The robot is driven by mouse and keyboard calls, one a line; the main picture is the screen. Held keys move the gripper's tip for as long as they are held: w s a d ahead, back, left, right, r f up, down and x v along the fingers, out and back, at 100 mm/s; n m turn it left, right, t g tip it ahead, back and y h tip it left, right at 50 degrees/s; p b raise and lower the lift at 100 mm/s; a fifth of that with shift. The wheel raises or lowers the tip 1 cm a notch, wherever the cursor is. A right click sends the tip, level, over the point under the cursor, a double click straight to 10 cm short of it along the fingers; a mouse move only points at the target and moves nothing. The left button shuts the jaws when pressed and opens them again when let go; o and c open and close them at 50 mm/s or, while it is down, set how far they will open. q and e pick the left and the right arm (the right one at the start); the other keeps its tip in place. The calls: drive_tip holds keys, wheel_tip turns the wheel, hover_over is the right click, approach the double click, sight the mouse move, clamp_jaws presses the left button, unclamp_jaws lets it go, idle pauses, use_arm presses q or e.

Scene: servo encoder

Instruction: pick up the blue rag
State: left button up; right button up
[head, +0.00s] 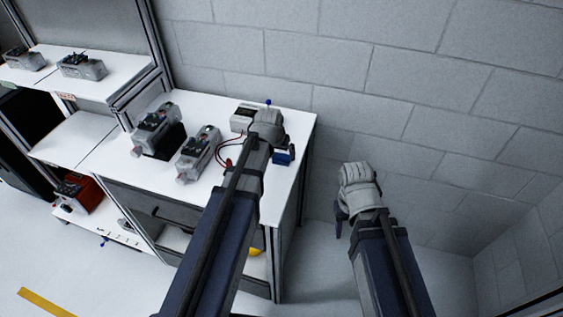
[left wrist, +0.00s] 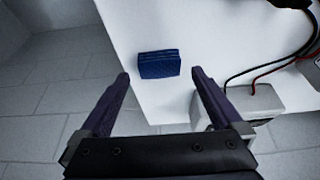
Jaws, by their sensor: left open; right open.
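The blue rag (head: 283,159) is a small folded dark blue block lying on the white tabletop near its right edge in the head view. It also shows in the left wrist view (left wrist: 159,64), ahead of the fingers and apart from them. My left gripper (left wrist: 160,82) is open and empty, with its two dark fingers spread on either side of the line to the rag. In the head view my left gripper (head: 268,135) is over the table, just beside the rag, its fingers mostly hidden. My right gripper (head: 345,210) hangs off the table to the right, away from the rag.
The white table (head: 288,190) carries a pale box (head: 244,117) with red and black cables and grey servo units (head: 197,153) to the left. The cables and box show right of the rag in the wrist view. A block wall (head: 400,80) stands behind.

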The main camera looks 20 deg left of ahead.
sight(281, 157)
use_arm(q)
drive_tip(key=b+x, duration=0.3)
drive_tip(key=x, duration=0.1)
drive_tip(key=shift+w, duration=0.1)
drive_tip(key=shift+r, duration=0.1)
drive_tip(key=shift+c, duration=0.2)
drive_tip(key=c, duration=1.3)
wheel_tip(281, 157, up, 10)
drive_tip(key=p, duration=1)
